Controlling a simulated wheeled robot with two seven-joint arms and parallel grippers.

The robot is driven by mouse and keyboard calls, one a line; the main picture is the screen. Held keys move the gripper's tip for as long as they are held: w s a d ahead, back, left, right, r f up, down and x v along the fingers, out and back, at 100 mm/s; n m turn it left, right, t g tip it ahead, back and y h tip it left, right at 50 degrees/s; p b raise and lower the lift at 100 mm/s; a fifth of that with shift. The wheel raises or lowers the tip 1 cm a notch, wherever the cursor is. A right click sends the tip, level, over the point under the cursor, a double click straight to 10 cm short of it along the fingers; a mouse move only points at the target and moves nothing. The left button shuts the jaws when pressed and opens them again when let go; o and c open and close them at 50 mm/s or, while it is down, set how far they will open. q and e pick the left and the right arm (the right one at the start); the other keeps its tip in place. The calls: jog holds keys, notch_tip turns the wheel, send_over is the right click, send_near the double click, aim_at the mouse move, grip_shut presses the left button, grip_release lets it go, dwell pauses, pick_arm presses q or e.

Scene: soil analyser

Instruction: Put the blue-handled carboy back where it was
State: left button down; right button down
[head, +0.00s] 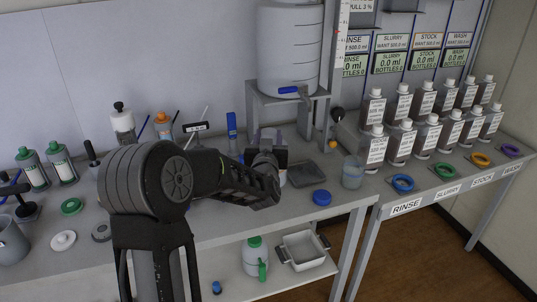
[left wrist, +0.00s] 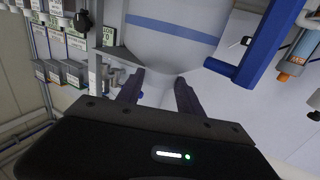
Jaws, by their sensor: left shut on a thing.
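My left gripper (head: 268,168) is over the bench, below the front of the large tank's stand. It hides most of what it holds in the head view. In the left wrist view, the carboy's pale body (left wrist: 165,50) with a blue band fills the space beyond the fingers, and its blue handle (left wrist: 250,62) is on the right. The left gripper's fingers (left wrist: 158,92) are shut on a pale part of the carboy. I cannot tell whether the carboy touches the bench. My right gripper is not in view.
A large tank (head: 289,50) stands on a metal stand. A dark tray (head: 305,173), a blue cap (head: 321,198) and a clear beaker (head: 352,172) lie to the right. Bottles line the right bench. A green-handled carboy (head: 255,258) and a white basin (head: 303,252) are on the lower shelf.

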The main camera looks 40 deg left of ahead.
pick_arm(q)
jog(key=shift+f, duration=0.25)
notch_tip(320, 180, down, 4)
jog(key=shift+r, duration=0.2)
dwell(0.4)
jog(key=shift+f, duration=0.2)
jog(key=c, duration=0.8)
grip_release()
jog(key=shift+f, duration=0.1)
jog(key=shift+o, duration=0.2)
jog(key=shift+s, duration=0.1)
